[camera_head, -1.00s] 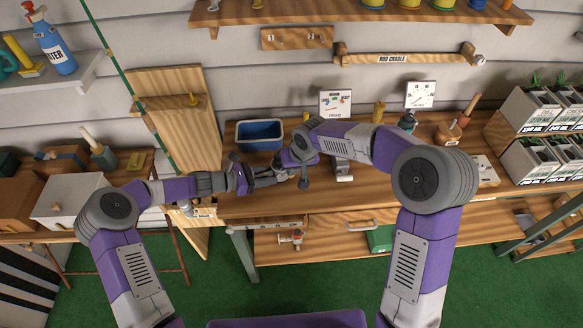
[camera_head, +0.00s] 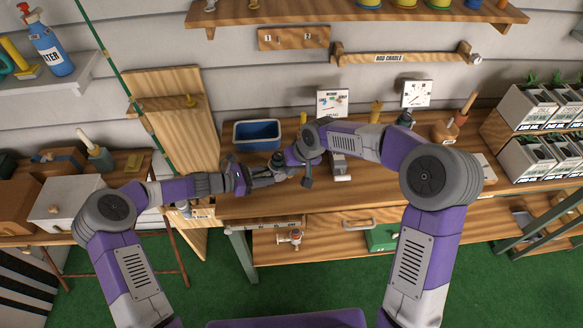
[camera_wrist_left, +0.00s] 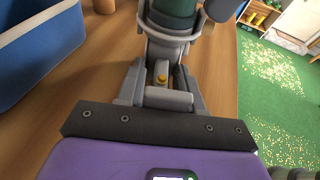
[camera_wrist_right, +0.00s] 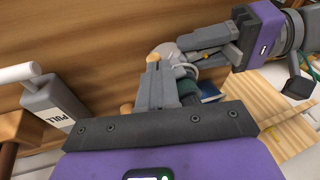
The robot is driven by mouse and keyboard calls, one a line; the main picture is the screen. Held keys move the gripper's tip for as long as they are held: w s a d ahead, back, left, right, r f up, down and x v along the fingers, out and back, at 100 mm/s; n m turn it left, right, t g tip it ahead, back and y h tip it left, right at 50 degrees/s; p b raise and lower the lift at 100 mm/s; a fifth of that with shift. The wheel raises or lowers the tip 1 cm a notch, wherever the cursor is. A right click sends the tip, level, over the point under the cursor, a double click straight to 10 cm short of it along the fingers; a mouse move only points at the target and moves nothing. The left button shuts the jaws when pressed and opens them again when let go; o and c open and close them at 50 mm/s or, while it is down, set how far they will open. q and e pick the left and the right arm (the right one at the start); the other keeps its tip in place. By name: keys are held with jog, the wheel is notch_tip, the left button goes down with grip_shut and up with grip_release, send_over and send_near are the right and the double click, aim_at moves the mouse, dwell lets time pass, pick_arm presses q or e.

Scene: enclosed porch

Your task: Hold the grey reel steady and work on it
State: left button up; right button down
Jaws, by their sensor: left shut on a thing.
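The grey reel, with a dark green spool, shows at the top of the left wrist view (camera_wrist_left: 175,18) and partly in the right wrist view (camera_wrist_right: 188,72). In the head view it is small and partly hidden between the grippers. My left gripper (camera_head: 262,177) is shut on the reel's lower part, above the bench. A small yellow part (camera_wrist_left: 162,78) shows between its fingers. My right gripper (camera_wrist_right: 165,75) is close against the reel from the other side. The reel and its own fingers overlap, so I cannot tell whether it grips any part.
The wooden bench (camera_head: 340,201) lies under both grippers. A blue bin (camera_head: 258,143) stands behind the left gripper. The bench's front edge is clear.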

jog(key=shift+f+y, duration=0.1)
jog(key=shift+y, duration=0.4)
jog(key=shift+w+d+y, duration=0.1)
jog(key=shift+d+y, duration=0.1)
jog(key=shift+y, duration=0.1)
dwell(3.3)
dwell(0.8)
